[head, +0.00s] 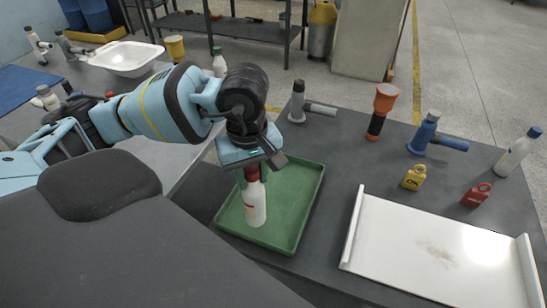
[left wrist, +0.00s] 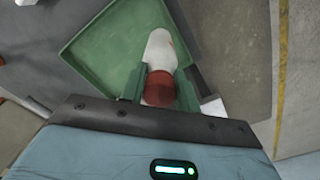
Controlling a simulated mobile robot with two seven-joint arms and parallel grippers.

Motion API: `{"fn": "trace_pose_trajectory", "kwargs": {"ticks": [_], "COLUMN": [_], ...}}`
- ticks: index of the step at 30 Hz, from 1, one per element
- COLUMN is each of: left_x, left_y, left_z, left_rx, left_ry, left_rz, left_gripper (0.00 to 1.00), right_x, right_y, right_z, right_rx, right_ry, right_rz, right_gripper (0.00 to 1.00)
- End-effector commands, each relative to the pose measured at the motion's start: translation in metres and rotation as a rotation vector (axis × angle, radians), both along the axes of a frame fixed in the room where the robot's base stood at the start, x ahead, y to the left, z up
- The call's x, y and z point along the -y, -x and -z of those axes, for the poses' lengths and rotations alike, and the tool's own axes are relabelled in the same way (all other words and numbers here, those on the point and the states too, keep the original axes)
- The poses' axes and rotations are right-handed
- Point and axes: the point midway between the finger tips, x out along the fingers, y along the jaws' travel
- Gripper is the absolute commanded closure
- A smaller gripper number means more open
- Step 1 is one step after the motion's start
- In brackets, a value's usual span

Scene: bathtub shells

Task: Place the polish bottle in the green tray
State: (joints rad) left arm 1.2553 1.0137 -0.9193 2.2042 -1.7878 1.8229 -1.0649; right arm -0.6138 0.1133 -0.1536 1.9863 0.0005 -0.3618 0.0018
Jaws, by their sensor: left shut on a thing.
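The polish bottle (head: 255,203) is white with a red cap and hangs upright below my left gripper (head: 252,172). The gripper is shut on its red cap, which shows between the fingers in the left wrist view (left wrist: 159,88). The green tray (head: 297,205) lies on the dark table, and the bottle is over its inside, toward the near left part. I cannot tell whether the bottle's base touches the tray floor. My right gripper is not in view.
A white shell panel (head: 430,250) lies right of the tray. Behind it stand a yellow padlock (head: 413,177), a red padlock (head: 476,194), an orange-topped flashlight (head: 381,110), a blue fitting (head: 430,135) and a blue-capped bottle (head: 517,152). A white basin (head: 126,58) sits far left.

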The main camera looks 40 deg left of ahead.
Motion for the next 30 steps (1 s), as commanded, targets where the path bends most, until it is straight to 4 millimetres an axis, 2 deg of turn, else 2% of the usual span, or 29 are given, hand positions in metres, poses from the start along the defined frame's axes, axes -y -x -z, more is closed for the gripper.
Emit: {"fn": "trace_pose_trajectory", "kwargs": {"ticks": [6, 15, 21, 26, 30], "left_x": [-0.008, -0.018, -0.021, -0.021, -0.021], "left_y": [-0.044, -0.094, -0.105, -0.105, -0.104], "left_z": [0.002, 0.007, 0.009, 0.01, 0.021], "left_rx": [0.002, 0.002, 0.001, 0.001, -0.002], "left_ry": [0.001, 0.001, 0.0, -0.001, -0.001], "left_rz": [-0.002, -0.002, 0.001, 0.002, 0.002], "left_gripper": [1.0, 1.0, 1.0, 1.0, 1.0], "right_x": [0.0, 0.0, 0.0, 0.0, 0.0], "right_y": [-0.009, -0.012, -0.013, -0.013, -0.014], "right_z": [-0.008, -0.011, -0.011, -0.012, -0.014], "right_rx": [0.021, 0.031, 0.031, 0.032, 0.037], "right_ry": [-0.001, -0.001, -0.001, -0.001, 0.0], "right_rz": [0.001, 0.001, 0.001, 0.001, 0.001], "right_gripper": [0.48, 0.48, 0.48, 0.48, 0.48]}}
